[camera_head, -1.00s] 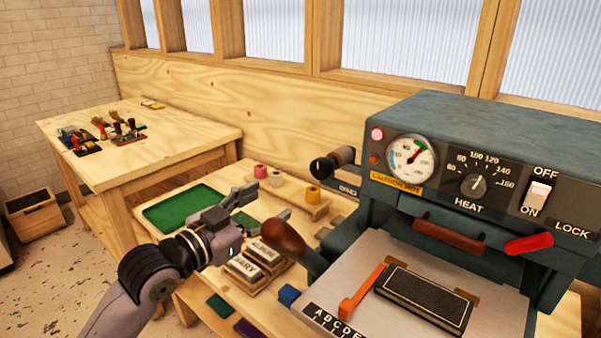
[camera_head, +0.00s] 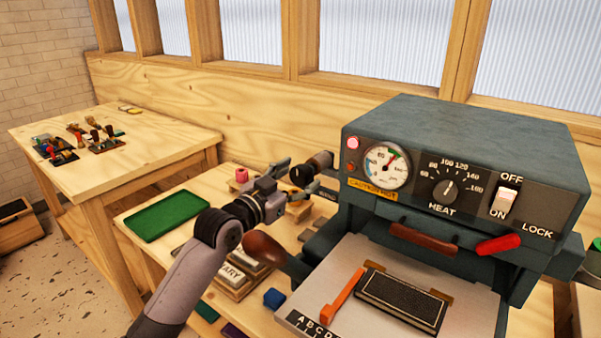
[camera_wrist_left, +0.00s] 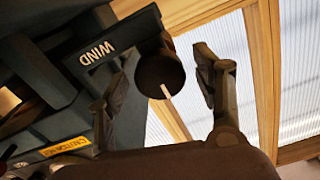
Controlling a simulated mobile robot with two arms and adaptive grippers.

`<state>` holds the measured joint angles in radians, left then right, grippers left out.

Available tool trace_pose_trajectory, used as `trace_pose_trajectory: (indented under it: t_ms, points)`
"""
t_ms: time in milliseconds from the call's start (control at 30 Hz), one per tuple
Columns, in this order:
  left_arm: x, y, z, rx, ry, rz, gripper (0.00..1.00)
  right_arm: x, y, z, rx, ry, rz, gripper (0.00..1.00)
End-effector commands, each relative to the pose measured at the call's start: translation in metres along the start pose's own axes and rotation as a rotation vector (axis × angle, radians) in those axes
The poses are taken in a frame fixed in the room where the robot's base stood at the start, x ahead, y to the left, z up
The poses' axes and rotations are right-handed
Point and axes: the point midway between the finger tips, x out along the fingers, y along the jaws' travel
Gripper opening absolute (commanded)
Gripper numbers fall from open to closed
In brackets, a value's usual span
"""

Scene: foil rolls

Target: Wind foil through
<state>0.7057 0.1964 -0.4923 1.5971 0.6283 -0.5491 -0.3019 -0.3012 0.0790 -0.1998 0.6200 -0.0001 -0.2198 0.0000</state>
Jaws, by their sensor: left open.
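The winding knob (camera_head: 319,160), a brown roller-shaped handle with a dark end, sticks out from the left side of the grey-blue foil press (camera_head: 480,130). In the left wrist view, the knob (camera_wrist_left: 160,72) shows between my two fingers beside a plate marked WIND (camera_wrist_left: 97,53). My left gripper (camera_head: 307,178) is open, with its fingers on either side of the knob; contact cannot be told. A pink foil roll (camera_head: 241,175) stands behind my gripper; the other rolls are mostly hidden by it. My right gripper is not in view.
A large brown-knobbed lever (camera_head: 265,248) stands below my left wrist, near type blocks (camera_head: 236,274). A green tray (camera_head: 168,221) lies on the bench to the left. The press's bed holds a black block (camera_head: 402,300). A side table (camera_head: 160,140) with tools stands further left.

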Motion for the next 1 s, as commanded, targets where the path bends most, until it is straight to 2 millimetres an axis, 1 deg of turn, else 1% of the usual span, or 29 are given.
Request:
trace_pose_trajectory:
  t_ms: [100,200,500,1000]
  points:
    - [0.01,0.0,-0.001,0.0,-0.001,0.0,0.61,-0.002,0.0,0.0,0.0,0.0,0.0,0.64]
    - [0.014,0.0,-0.001,0.0,0.0,0.0,0.61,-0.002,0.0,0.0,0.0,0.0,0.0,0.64]
    - [0.016,0.0,0.0,0.0,0.0,0.0,0.61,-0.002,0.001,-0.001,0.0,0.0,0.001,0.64]
    - [0.015,0.0,0.0,0.0,-0.001,0.0,0.27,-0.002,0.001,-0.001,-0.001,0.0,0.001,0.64]
